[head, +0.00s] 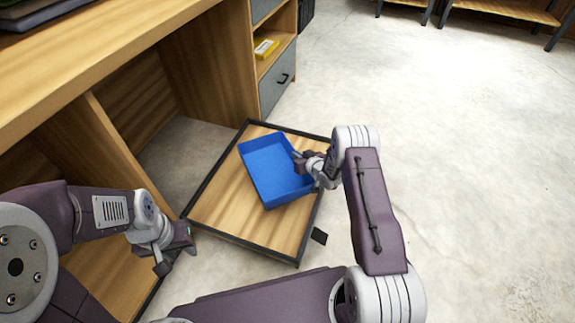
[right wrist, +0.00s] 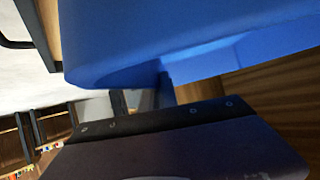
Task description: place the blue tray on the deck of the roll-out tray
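The blue tray (head: 272,170), an open shallow box, is over the wooden deck of the roll-out tray (head: 225,205). I cannot tell whether it touches the deck or hangs slightly above it. My right gripper (head: 301,161) is at the blue tray's right wall and appears shut on it; the fingertips are partly hidden. The blue tray (right wrist: 190,35) fills the top of the right wrist view, close to the gripper. My left gripper (head: 178,250) is open and empty, beside the roll-out tray's near left corner.
The roll-out tray has a dark raised edge and extends from a wooden bench (head: 110,60) on the left. A grey drawer (head: 277,80) and a shelf with a yellow item (head: 265,48) stand behind. Concrete floor (head: 470,130) on the right is clear.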

